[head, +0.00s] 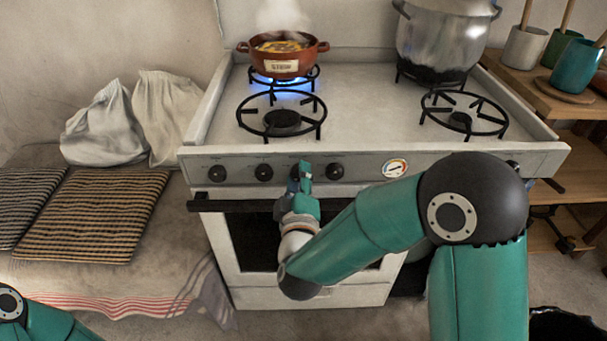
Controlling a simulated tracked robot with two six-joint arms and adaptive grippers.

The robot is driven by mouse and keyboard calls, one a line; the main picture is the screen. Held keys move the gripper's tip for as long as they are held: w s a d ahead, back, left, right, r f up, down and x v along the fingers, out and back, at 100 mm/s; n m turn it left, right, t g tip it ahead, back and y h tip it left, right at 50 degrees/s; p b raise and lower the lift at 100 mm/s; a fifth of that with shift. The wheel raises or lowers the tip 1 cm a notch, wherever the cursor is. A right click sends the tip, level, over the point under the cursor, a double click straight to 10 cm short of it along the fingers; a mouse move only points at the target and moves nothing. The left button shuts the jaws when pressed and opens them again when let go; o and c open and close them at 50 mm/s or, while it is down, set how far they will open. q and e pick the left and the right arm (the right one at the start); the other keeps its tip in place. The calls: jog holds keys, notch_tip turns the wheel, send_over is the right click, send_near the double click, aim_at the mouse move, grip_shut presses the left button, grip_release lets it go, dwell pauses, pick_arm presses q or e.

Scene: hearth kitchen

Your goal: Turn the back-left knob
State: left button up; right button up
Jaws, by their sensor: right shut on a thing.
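A white stove has a row of dark knobs on its front panel (440,165). The first knob (217,173), the second knob (263,172) and the fourth knob (335,171) from the left stand free. My right gripper (301,174) is at the third knob, shut on it and hiding most of it. I cannot read any markings telling which burner each knob serves. The back-left burner (312,77) burns with a blue flame under a red pot (283,57) of steaming food. My left gripper is out of view; only part of that arm shows at bottom left.
A big steel pot (440,40) stands on the back-right burner. The front-left burner (283,121) and front-right burner (463,120) are bare. A dark oven handle (232,206) runs below the knobs. A wooden shelf with utensil pots (575,66) is at right.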

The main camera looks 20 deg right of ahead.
jog(key=shift+f+n, duration=0.1)
jog(key=shift+n, duration=0.5)
jog(key=o, duration=1.1)
jog(key=shift+o, duration=0.2)
jog(key=v, duration=0.7)
jog(key=shift+s, duration=0.25)
jog(key=shift+a, duration=0.15)
